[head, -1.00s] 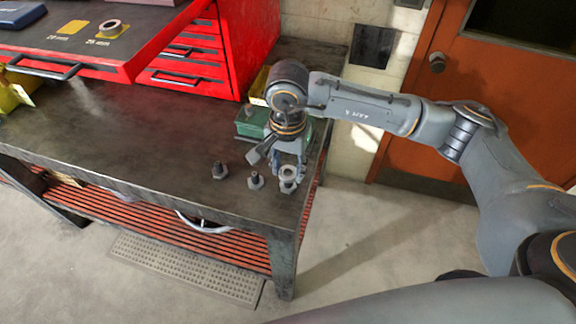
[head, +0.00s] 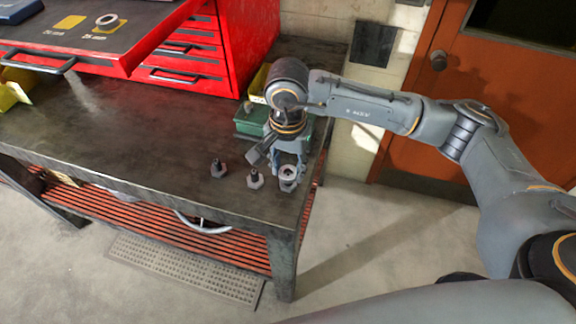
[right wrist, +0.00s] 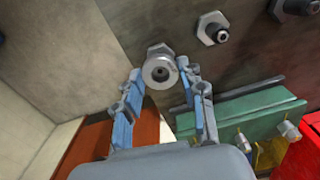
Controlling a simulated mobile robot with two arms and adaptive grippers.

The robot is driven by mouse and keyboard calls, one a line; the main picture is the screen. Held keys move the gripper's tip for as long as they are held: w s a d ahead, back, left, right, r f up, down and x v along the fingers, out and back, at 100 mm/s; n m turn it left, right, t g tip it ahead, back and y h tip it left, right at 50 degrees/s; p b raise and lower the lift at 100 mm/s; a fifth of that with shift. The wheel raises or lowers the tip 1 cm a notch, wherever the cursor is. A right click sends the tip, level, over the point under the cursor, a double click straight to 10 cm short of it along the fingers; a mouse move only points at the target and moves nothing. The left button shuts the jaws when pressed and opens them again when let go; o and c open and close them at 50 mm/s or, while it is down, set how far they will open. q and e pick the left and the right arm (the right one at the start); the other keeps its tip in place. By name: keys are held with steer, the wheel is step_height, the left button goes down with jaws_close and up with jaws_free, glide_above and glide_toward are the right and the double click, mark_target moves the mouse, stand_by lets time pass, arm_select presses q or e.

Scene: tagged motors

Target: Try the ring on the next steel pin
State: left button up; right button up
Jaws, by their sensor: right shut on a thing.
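Three steel pins with hexagonal bases stand near the front right corner of the workbench: a left pin (head: 218,169), a middle pin (head: 255,180) and a right pin at the corner, its base (head: 288,187) showing. My right gripper (head: 289,172) points down over the right pin, shut on a grey steel ring (head: 287,175). In the right wrist view the ring (right wrist: 152,72) sits between the fingertips (right wrist: 161,68), with a dark pin end inside its hole and the hexagonal base behind. How far down it sits is unclear. My left gripper is out of view.
The workbench (head: 130,135) has clear room left of the pins. A green case (head: 250,122) stands behind the gripper. A red tool chest (head: 250,45) has an open drawer holding another ring (head: 107,19) beside a yellow square (head: 68,22).

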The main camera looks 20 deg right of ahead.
steer(key=o, duration=1.2)
step_height(320, 180, up, 12)
steer(key=shift+r, duration=0.1)
